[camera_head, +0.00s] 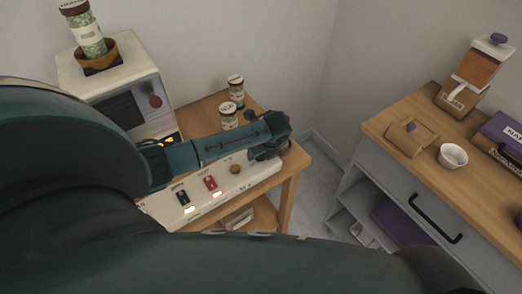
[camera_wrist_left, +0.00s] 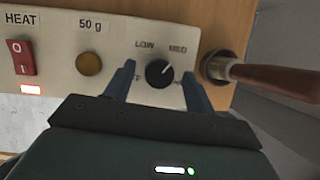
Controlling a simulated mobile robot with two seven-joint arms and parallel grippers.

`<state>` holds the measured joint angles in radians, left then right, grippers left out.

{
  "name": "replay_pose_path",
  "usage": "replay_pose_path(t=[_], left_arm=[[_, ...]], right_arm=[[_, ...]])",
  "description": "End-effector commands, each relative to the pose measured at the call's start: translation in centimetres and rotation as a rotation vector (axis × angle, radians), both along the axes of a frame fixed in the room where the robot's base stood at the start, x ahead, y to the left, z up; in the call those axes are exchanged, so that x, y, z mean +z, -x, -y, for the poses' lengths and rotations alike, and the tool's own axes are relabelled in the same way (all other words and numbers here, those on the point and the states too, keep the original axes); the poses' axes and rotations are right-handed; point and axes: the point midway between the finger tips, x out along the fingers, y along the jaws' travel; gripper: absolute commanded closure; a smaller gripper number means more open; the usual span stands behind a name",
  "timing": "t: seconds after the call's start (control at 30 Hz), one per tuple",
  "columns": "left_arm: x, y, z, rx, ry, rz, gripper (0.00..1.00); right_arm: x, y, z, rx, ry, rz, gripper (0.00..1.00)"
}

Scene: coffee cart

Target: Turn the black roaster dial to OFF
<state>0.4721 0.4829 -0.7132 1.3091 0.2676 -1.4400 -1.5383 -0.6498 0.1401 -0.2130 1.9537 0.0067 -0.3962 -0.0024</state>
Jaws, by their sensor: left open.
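The black dial (camera_wrist_left: 158,72) is on the cream control panel (camera_wrist_left: 115,48) in the left wrist view. Its white pointer line points up and right, toward the MED label. LOW is printed at its upper left; labels at its lower left and right are partly covered by my fingers. My left gripper (camera_wrist_left: 160,74) is open, with one finger on each side of the dial; I cannot tell whether they touch it. In the head view my left gripper (camera_head: 270,148) is at the right end of the panel (camera_head: 225,187) and hides the dial.
Beside the dial are a brown button (camera_wrist_left: 89,64), a red HEAT switch (camera_wrist_left: 21,57) and a wooden-handled part (camera_wrist_left: 275,78). Two jars (camera_head: 236,88) stand behind my arm. The cream roaster (camera_head: 112,75) is at left. A wooden-topped cabinet (camera_head: 395,117) stands right, across a floor gap.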

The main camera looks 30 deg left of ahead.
Motion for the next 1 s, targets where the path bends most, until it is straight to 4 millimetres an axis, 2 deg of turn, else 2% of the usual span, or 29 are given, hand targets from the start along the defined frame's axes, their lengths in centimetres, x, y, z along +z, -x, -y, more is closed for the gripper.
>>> replay_pose_path(t=[0.3, 0.83, 1.0], left_arm=[[-0.26, -0.04, -0.08, 0.0, 0.0, 0.0, 0.45], [-0.22, -0.04, -0.07, 0.0, 0.0, 0.0, 0.89], [-0.2, -0.06, -0.07, 0.007, 0.0, 0.001, 0.89]], right_arm=[[-0.08, 0.0, 0.1, 0.003, 0.004, -0.001, 0.64], [-0.16, 0.02, 0.16, 0.004, 0.007, -0.001, 0.64], [-0.16, 0.02, 0.17, 0.004, 0.007, -0.001, 0.64]])
